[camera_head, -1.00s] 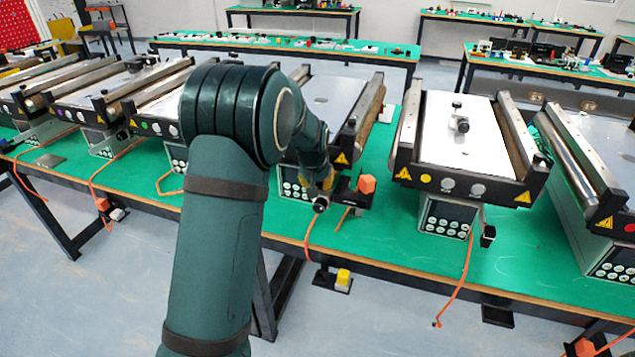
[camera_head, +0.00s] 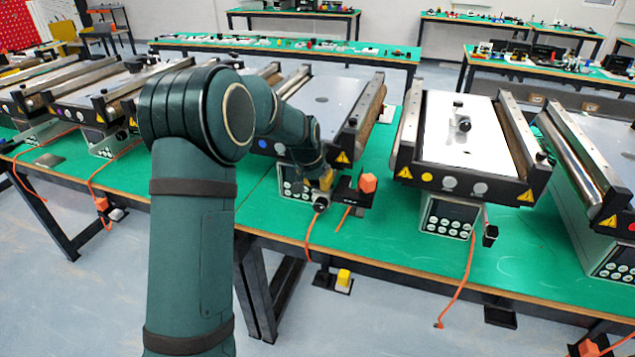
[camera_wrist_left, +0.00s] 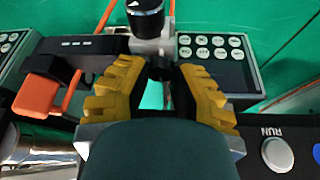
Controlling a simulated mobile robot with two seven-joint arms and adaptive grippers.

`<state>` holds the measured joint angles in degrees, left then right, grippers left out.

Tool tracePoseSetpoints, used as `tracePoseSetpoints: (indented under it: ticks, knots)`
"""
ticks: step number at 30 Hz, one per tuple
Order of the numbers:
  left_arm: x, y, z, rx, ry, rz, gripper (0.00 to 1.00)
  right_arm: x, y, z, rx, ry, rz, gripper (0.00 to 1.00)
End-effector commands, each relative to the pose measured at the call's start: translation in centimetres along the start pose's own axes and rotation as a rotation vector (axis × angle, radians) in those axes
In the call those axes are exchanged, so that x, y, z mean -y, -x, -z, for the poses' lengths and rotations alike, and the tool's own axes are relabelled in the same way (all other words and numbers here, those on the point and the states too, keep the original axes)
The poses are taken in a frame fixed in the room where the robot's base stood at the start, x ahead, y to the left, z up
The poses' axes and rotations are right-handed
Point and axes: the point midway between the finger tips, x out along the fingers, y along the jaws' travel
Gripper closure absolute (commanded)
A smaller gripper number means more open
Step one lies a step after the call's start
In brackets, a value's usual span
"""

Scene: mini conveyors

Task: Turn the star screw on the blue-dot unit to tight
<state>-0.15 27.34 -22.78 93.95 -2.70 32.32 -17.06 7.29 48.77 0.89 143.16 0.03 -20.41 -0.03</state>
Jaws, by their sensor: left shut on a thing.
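The blue-dot unit is the conveyor (camera_head: 335,105) in the middle of the head view, partly behind my left arm. Its blue dot (camera_head: 263,144) shows on the front edge, and also in the left wrist view (camera_wrist_left: 317,152) beside the RUN button. My left gripper (camera_head: 327,183), with yellow finger pads, is at the unit's front, beside the keypad (camera_head: 297,190). In the left wrist view the fingers (camera_wrist_left: 160,72) are closed around a small dark part, which I take for the star screw; its shape is mostly hidden. My right gripper is not in view.
A black round knob (camera_wrist_left: 145,12) on a silver mount lies just beyond the fingertips. A black box with an orange block (camera_head: 367,184) stands right of the gripper. Similar conveyors flank the unit, including a white-topped one (camera_head: 445,140). Orange cables hang over the table edge.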

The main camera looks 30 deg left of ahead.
Motion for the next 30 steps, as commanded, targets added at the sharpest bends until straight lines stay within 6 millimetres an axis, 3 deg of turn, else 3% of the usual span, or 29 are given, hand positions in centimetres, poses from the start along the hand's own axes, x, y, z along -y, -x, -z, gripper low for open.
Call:
tracePoseSetpoints:
  ticks: [3, 4, 6, 19, 30]
  knots:
    - [0.0, 0.0, 0.2, -0.005, 0.000, 0.001, 1.00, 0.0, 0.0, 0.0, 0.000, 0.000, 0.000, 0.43]
    - [0.0, 0.0, 0.2, -0.006, 0.000, 0.001, 0.68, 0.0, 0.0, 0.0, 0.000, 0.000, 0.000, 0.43]
    - [0.0, 0.0, 0.2, -0.005, 0.000, 0.001, 0.44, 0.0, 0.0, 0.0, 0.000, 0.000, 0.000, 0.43]
    - [0.0, 0.8, 0.1, -0.004, 0.000, 0.000, 0.42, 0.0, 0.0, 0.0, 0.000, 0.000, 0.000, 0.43]
    - [-0.1, 7.7, 0.2, -0.008, 0.000, 0.000, 0.42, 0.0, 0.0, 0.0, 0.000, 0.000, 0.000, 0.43]
